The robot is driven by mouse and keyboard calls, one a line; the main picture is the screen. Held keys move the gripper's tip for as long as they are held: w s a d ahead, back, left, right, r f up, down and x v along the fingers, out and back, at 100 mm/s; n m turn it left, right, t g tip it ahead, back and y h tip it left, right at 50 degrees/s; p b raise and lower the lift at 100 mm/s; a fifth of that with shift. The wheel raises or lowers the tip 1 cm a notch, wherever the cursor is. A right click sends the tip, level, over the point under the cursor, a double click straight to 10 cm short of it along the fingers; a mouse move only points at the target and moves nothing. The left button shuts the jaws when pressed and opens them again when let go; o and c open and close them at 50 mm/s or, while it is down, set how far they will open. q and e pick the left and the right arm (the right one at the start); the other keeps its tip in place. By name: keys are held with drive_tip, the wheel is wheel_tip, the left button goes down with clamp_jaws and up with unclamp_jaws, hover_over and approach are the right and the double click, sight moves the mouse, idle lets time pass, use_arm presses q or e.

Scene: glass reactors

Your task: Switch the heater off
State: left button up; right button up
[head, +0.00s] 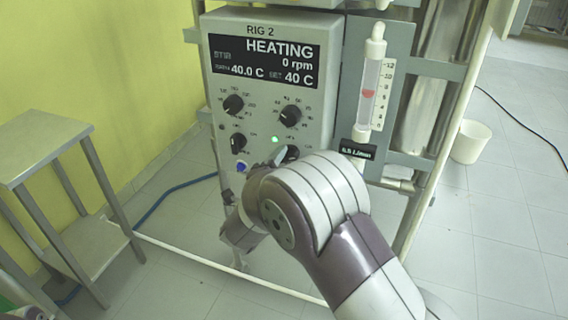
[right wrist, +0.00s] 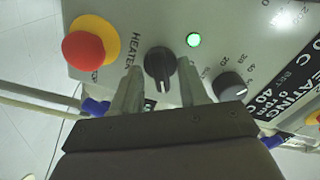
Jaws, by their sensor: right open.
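The control box (head: 213,60) of RIG 2 reads HEATING, 0 rpm, 40.0 C, set 40 C. In the right wrist view, the black heater knob (right wrist: 159,66) sits beside the label HEATER, and a green lamp (right wrist: 193,40) next to it is lit. The lamp also shows in the head view (head: 275,139). My right gripper (right wrist: 160,72) is open, one finger on each side of the heater knob; I cannot tell whether they touch it. In the head view my right arm hides most of this knob. My left gripper is not in view.
A red button on a yellow base (right wrist: 84,50) is close to the heater knob. Other black dials (head: 290,115) sit higher on the box. A glass tube with a scale (head: 372,85) stands to its right. A grey metal table (head: 45,145) is at the left.

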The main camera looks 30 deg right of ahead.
clamp_jaws()
drive_tip(key=shift+r+n+p, duration=0.2)
drive_tip(key=shift+n+p, duration=0.95)
drive_tip(key=shift+n, duration=0.05)
drive_tip(key=n+p, duration=0.3)
drive_tip(key=n, duration=0.1)
drive_tip(key=shift+n+p, duration=0.3)
drive_tip(key=shift+p, duration=0.1)
drive_tip(key=n+p, duration=0.3)
drive_tip(key=shift+f+n, duration=0.1)
drive_tip(key=shift+n, duration=0.2)
drive_tip(key=shift+f+n+p, duration=0.1)
drive_tip(key=shift+n+p, duration=0.35)
drive_tip(key=shift+n, duration=0.25)
